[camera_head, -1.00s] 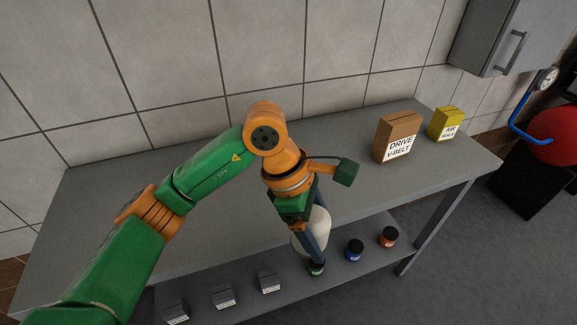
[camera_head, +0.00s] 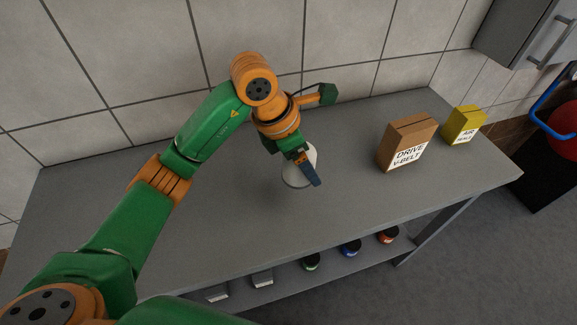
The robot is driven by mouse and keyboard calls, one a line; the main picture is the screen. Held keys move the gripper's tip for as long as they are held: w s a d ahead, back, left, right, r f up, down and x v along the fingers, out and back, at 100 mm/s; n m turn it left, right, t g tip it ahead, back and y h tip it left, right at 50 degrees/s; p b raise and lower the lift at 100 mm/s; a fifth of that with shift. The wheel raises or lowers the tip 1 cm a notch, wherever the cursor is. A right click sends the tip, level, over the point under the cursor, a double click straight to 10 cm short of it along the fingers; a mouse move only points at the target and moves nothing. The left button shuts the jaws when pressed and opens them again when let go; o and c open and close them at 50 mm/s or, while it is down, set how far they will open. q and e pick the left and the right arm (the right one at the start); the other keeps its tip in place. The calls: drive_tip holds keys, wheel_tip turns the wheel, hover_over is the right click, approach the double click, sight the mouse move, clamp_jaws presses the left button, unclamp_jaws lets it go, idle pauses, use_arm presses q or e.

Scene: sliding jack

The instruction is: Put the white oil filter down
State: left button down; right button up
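The white oil filter (camera_head: 291,180) is at the table's middle, upright or nearly so, with its base at or just above the grey tabletop (camera_head: 220,215); I cannot tell if it touches. My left gripper (camera_head: 309,170) reaches it from above, with one dark blue finger across the filter's front right side. The other finger is hidden behind the gripper and filter. The gripper appears shut on the filter, whose top is partly covered by it. My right gripper is not in view.
A brown drive V-belt box (camera_head: 407,145) and a yellow air filter box (camera_head: 464,126) stand to the right on the tabletop. Several small jars, one of them blue-labelled (camera_head: 350,248), and grey boxes (camera_head: 262,279) sit on the lower shelf. The tabletop around the filter is clear.

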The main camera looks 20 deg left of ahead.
use_arm(q)
drive_tip(key=a+f, duration=0.1)
drive_tip(key=w+a+f, duration=0.1)
drive_tip(key=f, duration=0.1)
drive_tip(key=w+a+f, duration=0.1)
drive_tip(key=f, duration=0.1)
drive_tip(key=shift+a+p, duration=0.2)
drive_tip(key=shift+p, duration=0.1)
wheel_tip(320, 180, down, 2)
drive_tip(key=shift+f+p, duration=0.25)
drive_tip(key=shift+p, duration=0.45)
drive_tip(key=shift+a+f, duration=0.1)
drive_tip(key=shift+f, duration=0.45)
unclamp_jaws()
drive_tip(key=shift+r, duration=0.35)
drive_tip(key=b+v, duration=0.1)
drive_tip(key=v, duration=1)
drive_tip(key=shift+r, duration=0.3)
drive_tip(key=shift+s+a+r, duration=0.1)
